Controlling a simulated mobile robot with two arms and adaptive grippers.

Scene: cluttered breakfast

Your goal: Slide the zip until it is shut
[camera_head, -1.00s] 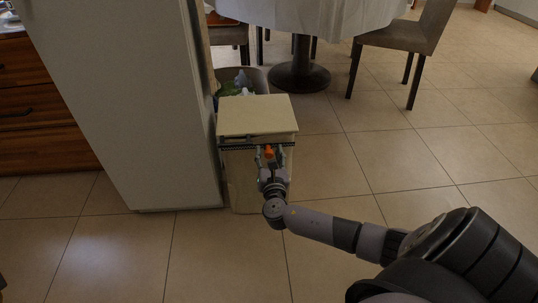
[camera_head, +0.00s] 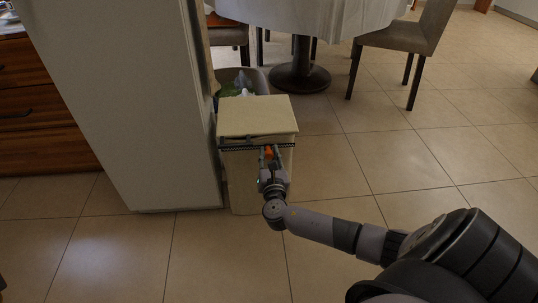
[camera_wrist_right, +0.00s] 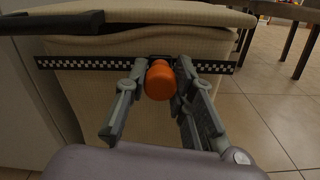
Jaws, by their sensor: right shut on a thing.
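A beige box (camera_head: 257,117) with a padded lid stands on the floor beside the pale cabinet. A black-and-white checked zip strip (camera_wrist_right: 75,64) runs across its front below the lid; it also shows in the head view (camera_head: 235,146). The orange zip pull (camera_wrist_right: 160,80) sits around the middle of the strip. My right gripper (camera_head: 270,160) is at the box front with its fingers on either side of the orange pull, shut on it. In the wrist view, a dark gap shows under the lid edge. My left gripper is not in view.
A tall pale cabinet (camera_head: 130,110) stands close on the box's left. A grey bin (camera_head: 255,78) is behind the box. A table (camera_head: 298,78) and a chair (camera_head: 405,38) stand farther back. The tiled floor (camera_head: 400,160) to the right is clear.

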